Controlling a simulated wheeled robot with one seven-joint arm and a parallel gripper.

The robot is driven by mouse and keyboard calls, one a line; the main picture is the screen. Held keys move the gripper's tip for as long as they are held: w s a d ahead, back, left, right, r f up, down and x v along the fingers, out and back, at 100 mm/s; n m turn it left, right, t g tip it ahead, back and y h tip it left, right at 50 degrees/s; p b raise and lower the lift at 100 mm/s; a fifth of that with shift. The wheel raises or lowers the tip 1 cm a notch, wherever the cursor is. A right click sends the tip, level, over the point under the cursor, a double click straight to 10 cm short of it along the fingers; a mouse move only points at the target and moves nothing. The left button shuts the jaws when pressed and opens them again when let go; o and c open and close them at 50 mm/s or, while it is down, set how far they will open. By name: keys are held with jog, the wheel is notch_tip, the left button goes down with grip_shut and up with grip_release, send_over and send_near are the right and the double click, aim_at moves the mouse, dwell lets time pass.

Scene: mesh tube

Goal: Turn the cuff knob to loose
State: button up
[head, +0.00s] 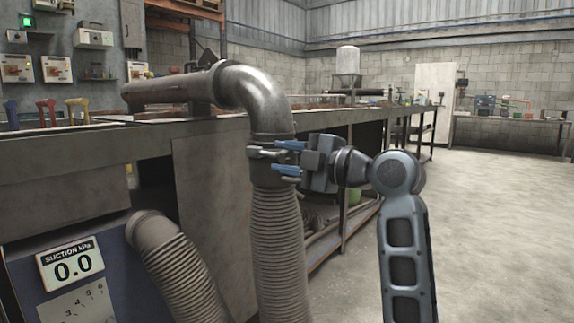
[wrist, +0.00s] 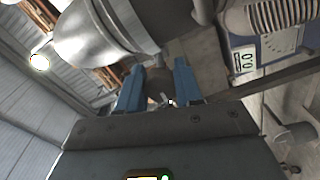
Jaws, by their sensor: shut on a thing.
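A metal cuff (head: 258,152) clamps the top of the grey ribbed hose (head: 277,240) to the downturned metal elbow pipe (head: 255,92). My gripper (head: 277,157) is at the right side of the cuff, its two blue fingers one above the other. In the wrist view the blue fingers of my gripper (wrist: 159,78) are on either side of a dark knob (wrist: 157,86), and are shut on it. The elbow pipe (wrist: 95,35) shows close ahead there. Any loose or tight marking on the knob is hidden or too small to read.
A suction display (head: 72,264) reads 0.0 at the lower left, beside a second hose (head: 175,262). The long workbench (head: 75,150) stands behind the pipe. Open concrete floor (head: 490,220) lies to the right.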

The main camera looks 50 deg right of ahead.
jog(key=shift+d+n, duration=0.2)
jog(key=shift+n, duration=0.1)
jog(key=o, duration=1)
jog(key=s+p, duration=0.1)
jog(key=s, duration=0.6)
jog(key=shift+s, duration=0.4)
